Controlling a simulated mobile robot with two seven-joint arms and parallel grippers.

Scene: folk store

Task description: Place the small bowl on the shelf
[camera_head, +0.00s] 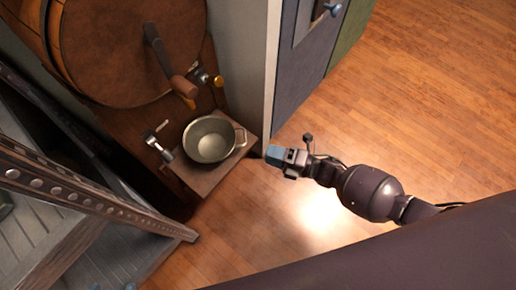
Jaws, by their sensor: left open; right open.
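The small bowl (210,140) is a grey metal vessel with a loop handle on its right. It looks empty and sits upright on a small wooden ledge (205,181) below the barrel. My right gripper (273,155) has blue fingertips and is open, to the right of the bowl and apart from its handle in the picture. Two blue tips of my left gripper (113,287) show at the bottom left edge, spread apart; the rest of it is out of frame. The shelf (90,196) at the left seems to be the dark slatted rack.
A wooden barrel (120,45) with a tap (208,79) stands behind the bowl. A metal tap-like fitting (158,143) is close to the bowl's left. The wooden floor at right is clear.

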